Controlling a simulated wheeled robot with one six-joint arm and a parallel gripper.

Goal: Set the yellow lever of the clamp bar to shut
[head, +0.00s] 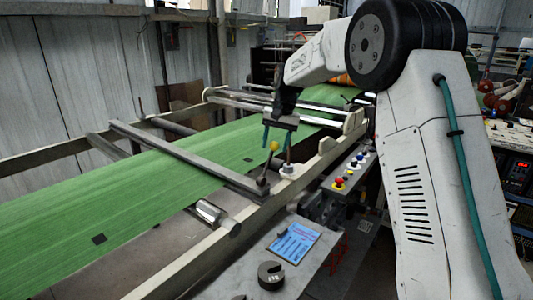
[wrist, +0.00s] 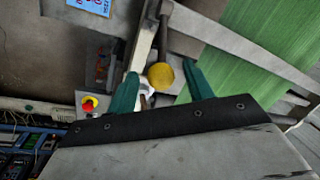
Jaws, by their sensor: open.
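The yellow lever knob (head: 274,145) tops a short dark shaft at the near right end of the grey clamp bar (head: 185,155). The shaft stands up from the bar, leaning slightly. The bar crosses the green web (head: 120,195). My gripper (head: 277,146) is open above that end of the bar, fingers pointing down. In the wrist view the yellow knob (wrist: 160,76) shows between my two teal fingers (wrist: 160,72), with a visible gap to each. I cannot tell whether the knob is fully at fingertip depth. Part of the lever's shaft is hidden behind the knob there.
A control panel with a red button (head: 339,183) stands right of the machine's side rail (head: 190,262). A metal roller end (head: 216,216) sticks out below the bar.

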